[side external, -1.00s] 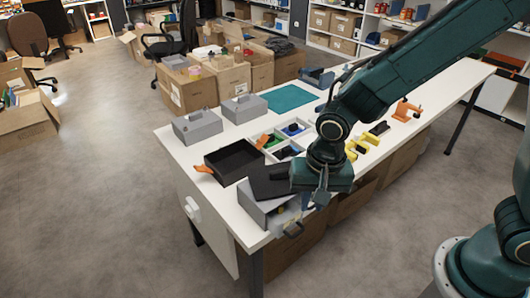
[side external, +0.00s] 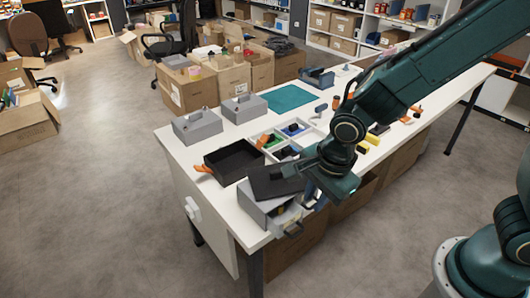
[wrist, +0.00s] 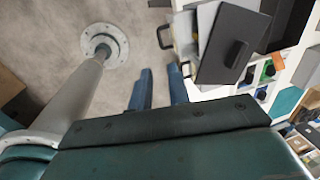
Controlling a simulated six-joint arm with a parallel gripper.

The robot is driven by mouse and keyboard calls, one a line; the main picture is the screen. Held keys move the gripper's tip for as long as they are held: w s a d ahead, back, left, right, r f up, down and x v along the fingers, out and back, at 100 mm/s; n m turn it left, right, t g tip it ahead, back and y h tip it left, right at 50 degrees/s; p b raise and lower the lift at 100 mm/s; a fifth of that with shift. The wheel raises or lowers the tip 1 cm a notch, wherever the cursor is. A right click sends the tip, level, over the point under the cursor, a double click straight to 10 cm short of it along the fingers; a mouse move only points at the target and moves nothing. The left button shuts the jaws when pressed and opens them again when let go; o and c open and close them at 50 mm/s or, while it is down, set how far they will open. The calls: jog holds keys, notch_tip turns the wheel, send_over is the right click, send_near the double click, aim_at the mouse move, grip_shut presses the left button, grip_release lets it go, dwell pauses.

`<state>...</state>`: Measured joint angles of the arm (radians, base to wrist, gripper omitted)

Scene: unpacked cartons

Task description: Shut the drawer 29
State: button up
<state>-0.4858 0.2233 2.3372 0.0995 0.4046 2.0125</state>
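A grey drawer box (side external: 257,211) with a black lid on top stands at the near end of the white table. One drawer (side external: 287,220) sticks out of its front, with a dark handle (side external: 293,231) over the table edge. In the wrist view, the box's black lid (wrist: 222,40) is at upper right, and a drawer handle (wrist: 165,37) shows to its left. A second handle (wrist: 187,70) is closer to my fingers. My gripper (wrist: 158,85) is open and empty, its blue fingers apart, just in front of the box. The number 29 is not readable.
A black open tray (side external: 233,162) with orange handles lies behind the box. A white divided tray (side external: 270,132) with coloured items is beside it. Two grey boxes (side external: 198,126) and a teal mat (side external: 288,98) are farther back. The floor in front of the table is free.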

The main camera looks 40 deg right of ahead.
aim_at(299, 233)
jog(key=shift+f, duration=0.15)
jog(key=shift+w+f, duration=0.45)
jog(key=shift+f, duration=1.75)
jog(key=shift+w+f, duration=0.45)
jog(key=shift+f, duration=1.75)
jog(key=shift+w+f, duration=0.45)
jog(key=shift+f, duration=1.75)
grip_shut()
